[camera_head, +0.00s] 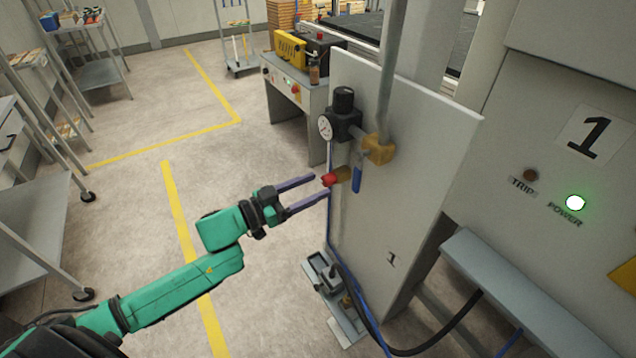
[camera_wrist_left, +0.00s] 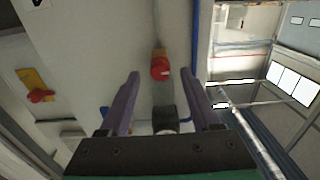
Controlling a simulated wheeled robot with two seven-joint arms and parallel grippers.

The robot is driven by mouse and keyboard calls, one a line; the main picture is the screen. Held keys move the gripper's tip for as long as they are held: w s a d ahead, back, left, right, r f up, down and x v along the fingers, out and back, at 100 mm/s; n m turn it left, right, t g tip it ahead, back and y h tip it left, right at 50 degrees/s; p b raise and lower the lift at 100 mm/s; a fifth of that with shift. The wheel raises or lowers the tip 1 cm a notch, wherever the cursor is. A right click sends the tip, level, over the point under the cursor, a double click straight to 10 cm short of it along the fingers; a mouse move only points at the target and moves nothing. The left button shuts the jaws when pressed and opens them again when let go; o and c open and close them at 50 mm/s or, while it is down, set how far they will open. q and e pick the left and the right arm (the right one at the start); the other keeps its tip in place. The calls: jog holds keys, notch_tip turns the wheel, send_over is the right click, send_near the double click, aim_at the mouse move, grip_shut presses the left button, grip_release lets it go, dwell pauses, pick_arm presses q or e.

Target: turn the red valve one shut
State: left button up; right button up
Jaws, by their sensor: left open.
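The red valve (camera_head: 328,180) is a small red knob on a brass-coloured body at the left edge of the grey panel (camera_head: 425,150) marked 1. It also shows in the left wrist view (camera_wrist_left: 160,68), between the two fingertips in the picture. My left gripper (camera_head: 321,186) is open, its purple fingers pointing at the knob. The fingertips look very close to the knob; I cannot tell whether they touch it. Nothing is held. My right gripper is not in view.
A black regulator with a gauge (camera_head: 326,128), a yellow fitting (camera_head: 379,148) and a blue part (camera_head: 357,180) sit close to the valve. A second red knob on a yellow plate (camera_wrist_left: 33,77) shows at left. Open floor lies left.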

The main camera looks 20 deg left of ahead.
pick_arm(q)
jog(key=shift+x, duration=1)
grip_shut()
jog(key=shift+m, duration=0.4)
jog(key=m, duration=0.3)
jog(key=shift+m+b, duration=0.35)
jog(key=shift+m, duration=0.05)
jog(key=m+b, duration=0.1)
jog(key=m, duration=0.3)
jog(key=shift+f, duration=0.1)
jog(key=m+b, duration=0.2)
jog(key=m, duration=0.3)
jog(key=m+b, duration=0.2)
jog(key=m, duration=0.2)
jog(key=shift+b, duration=0.35)
jog(key=shift+m, duration=0.3)
